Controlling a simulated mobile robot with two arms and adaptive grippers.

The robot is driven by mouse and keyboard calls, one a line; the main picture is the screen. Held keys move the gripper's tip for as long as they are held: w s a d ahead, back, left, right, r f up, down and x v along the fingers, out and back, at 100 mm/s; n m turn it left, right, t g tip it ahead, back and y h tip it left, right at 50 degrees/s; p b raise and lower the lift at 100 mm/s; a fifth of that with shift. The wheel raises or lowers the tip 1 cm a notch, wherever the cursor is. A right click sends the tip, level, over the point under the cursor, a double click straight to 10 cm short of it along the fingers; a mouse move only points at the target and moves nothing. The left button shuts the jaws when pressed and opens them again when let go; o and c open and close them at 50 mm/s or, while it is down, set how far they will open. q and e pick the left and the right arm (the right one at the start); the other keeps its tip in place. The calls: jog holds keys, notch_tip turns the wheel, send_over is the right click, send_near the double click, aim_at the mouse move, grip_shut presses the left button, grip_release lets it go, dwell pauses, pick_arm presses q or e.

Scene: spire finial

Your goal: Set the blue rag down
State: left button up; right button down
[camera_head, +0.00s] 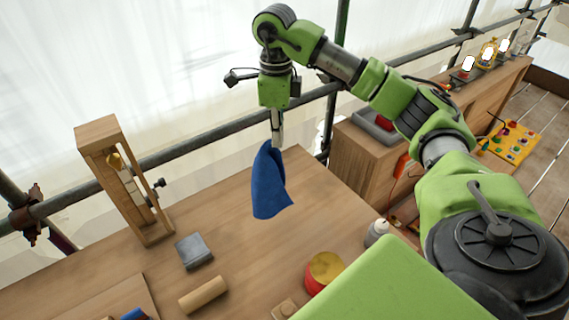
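The blue rag (269,184) hangs from my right gripper (277,138), draped downward over the wooden bench (225,215). The gripper's fingers are closed on the rag's top end. The rag's lower edge appears to be above the bench top, though I cannot tell the exact gap. My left gripper is not in view.
A wooden frame (97,142) with a brass piece stands at the bench's left. Scaffold rails run behind. The bench's middle is clear.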

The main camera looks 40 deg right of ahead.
jog(key=d+f, duration=0.1)
jog(key=w+d+f, duration=0.1)
jog(key=d, duration=0.1)
jog(key=shift+w+d+b, duration=0.2)
jog(key=shift+d+b, duration=0.1)
dwell(0.6)
jog(key=shift+w, duration=0.1)
